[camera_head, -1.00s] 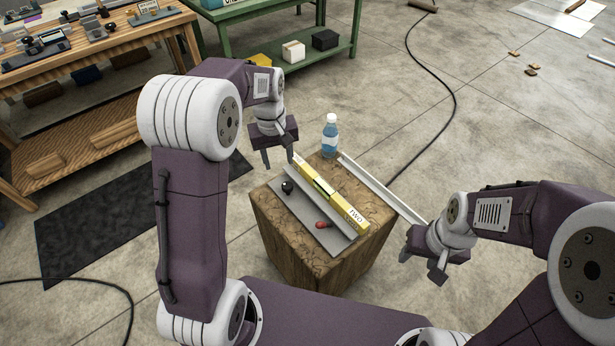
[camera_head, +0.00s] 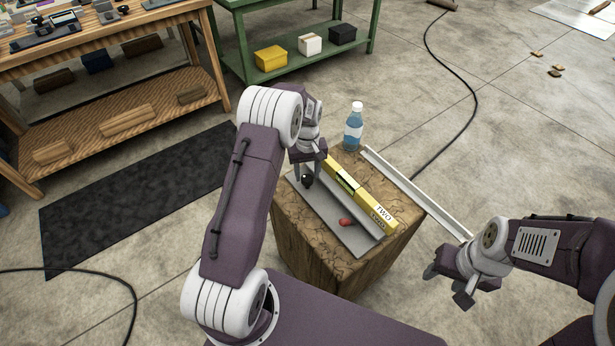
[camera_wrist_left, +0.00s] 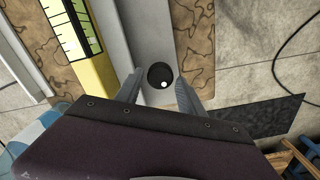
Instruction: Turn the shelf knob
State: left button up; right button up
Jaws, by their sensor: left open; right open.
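The shelf (camera_head: 347,237) is a grey metal ledge on a wooden block. A round black knob (camera_head: 307,181) sits at its far left end, and a red knob (camera_head: 346,222) at its near end. My left gripper (camera_head: 309,177) is open over the black knob. In the left wrist view the black knob (camera_wrist_left: 160,75) lies between the two open fingertips (camera_wrist_left: 158,88), with a gap on each side; I cannot tell if they touch it. My right gripper (camera_head: 446,284) is open and empty, right of the block and away from both knobs.
A yellow level (camera_head: 360,195) lies along the shelf. A blue bottle (camera_head: 353,128) stands at the block's back corner. A metal rail (camera_head: 415,192) runs along the right edge. A wooden workbench (camera_head: 120,60) and a green table (camera_head: 290,60) stand behind.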

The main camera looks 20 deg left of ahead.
pick_arm(q)
jog(key=shift+f, duration=0.65)
grip_shut()
jog(key=shift+r+m+p, duration=0.25)
jog(key=shift+m+p, duration=0.7)
jog(key=shift+m, duration=0.05)
jog(key=m+p, duration=0.2)
jog(key=m, duration=0.1)
jog(key=shift+m, duration=0.3)
jog(key=m+p, duration=0.1)
jog(key=m, duration=0.2)
jog(key=shift+m, duration=0.3)
jog(key=shift+w+f+m+p, duration=0.15)
jog(key=shift+m+p, duration=0.6)
jog(key=shift+m, duration=1.25)
grip_release()
